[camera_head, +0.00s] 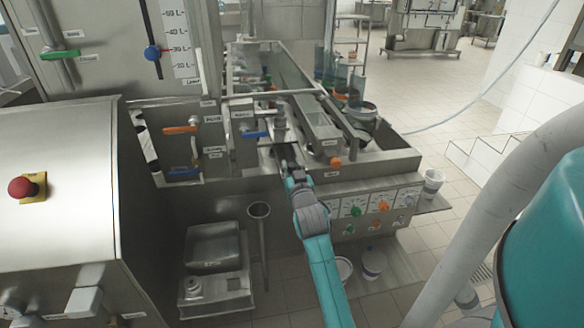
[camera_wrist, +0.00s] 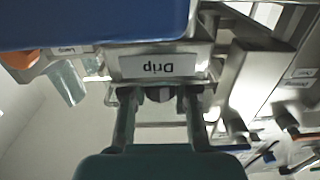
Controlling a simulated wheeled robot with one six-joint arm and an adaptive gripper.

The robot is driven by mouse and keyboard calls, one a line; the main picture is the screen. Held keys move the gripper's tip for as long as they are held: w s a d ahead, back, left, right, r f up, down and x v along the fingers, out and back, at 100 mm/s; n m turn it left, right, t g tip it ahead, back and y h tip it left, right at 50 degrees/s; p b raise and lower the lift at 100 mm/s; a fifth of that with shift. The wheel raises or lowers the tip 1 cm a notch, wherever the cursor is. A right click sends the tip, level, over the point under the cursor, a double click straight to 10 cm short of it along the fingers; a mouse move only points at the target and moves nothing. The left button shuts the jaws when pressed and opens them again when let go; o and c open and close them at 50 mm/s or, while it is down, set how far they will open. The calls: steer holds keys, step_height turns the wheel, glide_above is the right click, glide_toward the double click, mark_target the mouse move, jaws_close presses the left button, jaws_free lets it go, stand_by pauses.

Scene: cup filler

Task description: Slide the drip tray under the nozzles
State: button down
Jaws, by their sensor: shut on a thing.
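The drip tray (camera_wrist: 205,58) shows in the wrist view as a metal front with a white "Drip" label, upside down in the picture. My gripper (camera_wrist: 158,97) is at the tray's front, with its two fingers closed at the small handle just by the label. In the head view my gripper (camera_head: 287,165) reaches into the front of the filling machine, below a metal nozzle fitting (camera_head: 280,128). The tray is mostly hidden there by the gripper and machine. I cannot tell how far in it sits.
A blue lever (camera_head: 254,135) sits close to the left of my gripper, and an orange lever (camera_head: 182,129) farther left. A knob panel (camera_head: 372,211) is to the right. A funnel (camera_head: 259,211) and a metal bin (camera_head: 213,246) are below. Floor at the right is partly clear.

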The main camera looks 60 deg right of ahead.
steer(key=c, duration=0.9)
jaws_free()
steer(key=shift+s+d, duration=0.25)
steer(key=shift+o, duration=0.2)
steer(key=shift+a, duration=0.1)
steer(key=v, duration=1.1)
steer(key=shift+s+a, duration=0.25)
steer(key=shift+a, duration=0.1)
